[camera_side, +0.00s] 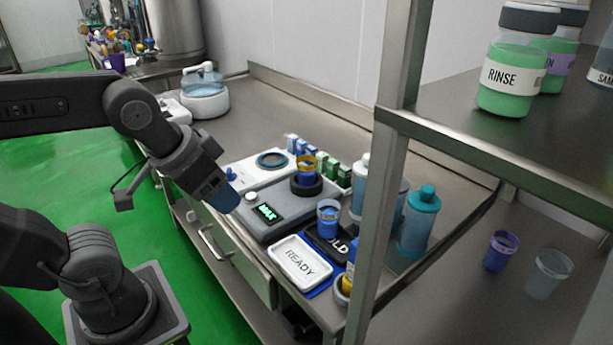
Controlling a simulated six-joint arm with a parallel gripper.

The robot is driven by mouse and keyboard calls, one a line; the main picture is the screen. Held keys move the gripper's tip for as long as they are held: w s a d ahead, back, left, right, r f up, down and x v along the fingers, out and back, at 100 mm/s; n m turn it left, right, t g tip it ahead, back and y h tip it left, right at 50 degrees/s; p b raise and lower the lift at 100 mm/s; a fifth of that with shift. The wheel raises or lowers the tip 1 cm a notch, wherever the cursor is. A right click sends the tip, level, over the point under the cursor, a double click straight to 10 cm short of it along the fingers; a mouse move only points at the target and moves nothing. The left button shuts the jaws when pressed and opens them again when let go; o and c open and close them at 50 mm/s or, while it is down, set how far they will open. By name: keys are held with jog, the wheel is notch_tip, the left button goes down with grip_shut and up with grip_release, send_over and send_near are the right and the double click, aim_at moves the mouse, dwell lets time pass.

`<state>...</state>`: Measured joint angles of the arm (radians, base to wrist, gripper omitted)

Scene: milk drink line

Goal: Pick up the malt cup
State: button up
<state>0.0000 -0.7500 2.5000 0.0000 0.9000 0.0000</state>
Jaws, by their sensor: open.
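I cannot tell for sure which cup is the malt cup; no cup label is readable. A blue cup with a yellow rim (306,169) stands upright in the dark round seat of a grey machine (275,222) with a green-lit display. A second blue cup (328,218) stands on the black tray (340,256), whose lettering is partly covered. A purple-rimmed cup (500,251) and a clear cup (549,273) stand at the far right. My gripper (226,201) is open, points down to the right at the machine's left, and is apart from every cup. Its fingertips are small and hard to make out.
Several small boxes (330,168) line the machine's back. Teal bottles (418,222) and a metal shelf post (384,170) stand to the right. The counter behind the boxes is clear.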

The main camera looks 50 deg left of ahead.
jog(key=o, duration=0.4)
jog(key=w+a+r+n+g, duration=0.1)
jog(key=w+a+r+n, duration=0.1)
jog(key=w+r+n, duration=0.4)
jog(key=n+g+y, duration=0.2)
jog(key=n+g, duration=0.3)
jog(key=n, duration=1.1)
send_over(305, 169)
jog(key=w, duration=0.2)
notch_tip(305, 169, down, 10)
jog(key=f, duration=0.4)
jog(key=a+f, duration=0.1)
jog(key=f, duration=0.3)
jog(key=a+f, duration=0.1)
jog(key=f, duration=0.4)
jog(key=shift+a+f, duration=0.1)
